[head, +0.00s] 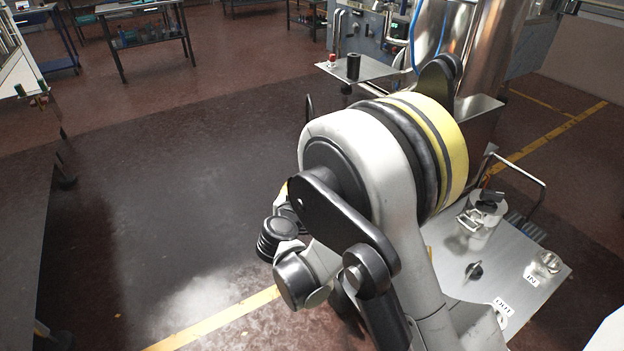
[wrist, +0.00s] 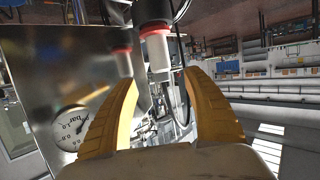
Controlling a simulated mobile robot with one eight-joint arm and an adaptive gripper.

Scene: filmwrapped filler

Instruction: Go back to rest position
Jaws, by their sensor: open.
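My gripper (wrist: 163,105) shows in the wrist view as two yellow ribbed fingers, spread apart with nothing between them. Beyond the fingertips, in the background, is a white and red cylindrical fitting (wrist: 157,50) under a dark body. My own arm fills the middle of the head view, folded, with its grey and black links and a yellow ring. The gripper's fingers cannot be made out in the head view.
A metal cart table (head: 520,262) with a steel canister (head: 480,222) stands at the lower right. A steel machine (head: 495,50) rises behind my arm. A pressure gauge (wrist: 71,128) sits on a metal panel left of the fingers. Open dark floor (head: 190,190) lies to the left.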

